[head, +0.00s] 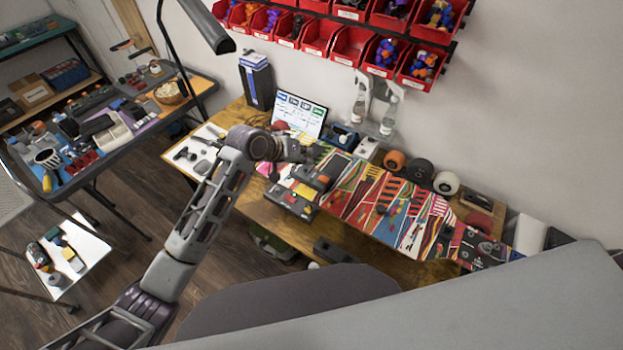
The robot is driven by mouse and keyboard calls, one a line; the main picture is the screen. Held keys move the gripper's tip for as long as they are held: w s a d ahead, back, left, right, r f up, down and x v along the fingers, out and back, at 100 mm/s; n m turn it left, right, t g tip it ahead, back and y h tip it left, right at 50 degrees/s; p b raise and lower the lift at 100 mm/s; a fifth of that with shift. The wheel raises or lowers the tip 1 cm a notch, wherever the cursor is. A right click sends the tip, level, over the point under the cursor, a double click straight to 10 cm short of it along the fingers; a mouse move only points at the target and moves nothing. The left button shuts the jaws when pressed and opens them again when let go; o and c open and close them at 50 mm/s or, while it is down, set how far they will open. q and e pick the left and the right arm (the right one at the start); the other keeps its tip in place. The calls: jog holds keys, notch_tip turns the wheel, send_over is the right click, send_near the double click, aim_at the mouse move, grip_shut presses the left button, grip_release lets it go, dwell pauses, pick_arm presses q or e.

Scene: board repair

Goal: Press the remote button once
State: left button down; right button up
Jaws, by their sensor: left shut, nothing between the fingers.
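My left arm reaches in from the lower left. My left gripper (299,152) is over the left part of the workbench, its fingers shut with nothing between them, pointing right. A grey box with a small red spot on top (291,203) sits at the bench's front edge, below the gripper in the picture. A grey device (327,172) lies on the patterned mat just right of it. I cannot tell which of these is the remote, and the button is too small to make out. The gripper's contact with anything cannot be told. My right gripper is not in view.
Red bins (351,45) hang above. A cluttered table (108,130) stands at the left. The bench's front strip has free room.

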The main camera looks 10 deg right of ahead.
pick_arm(q)
jog(key=shift+w+d+r, duration=0.45)
jog(key=shift+d+r, duration=0.25)
jog(key=shift+r, duration=0.05)
jog(key=shift+f, duration=0.1)
jog(key=b, duration=0.8)
send_over(311, 180)
jog(key=w, duration=0.1)
jog(key=shift+w+a+f, duration=0.1)
jog(key=shift+a+f, duration=0.05)
jog(key=shift+f, duration=4.1)
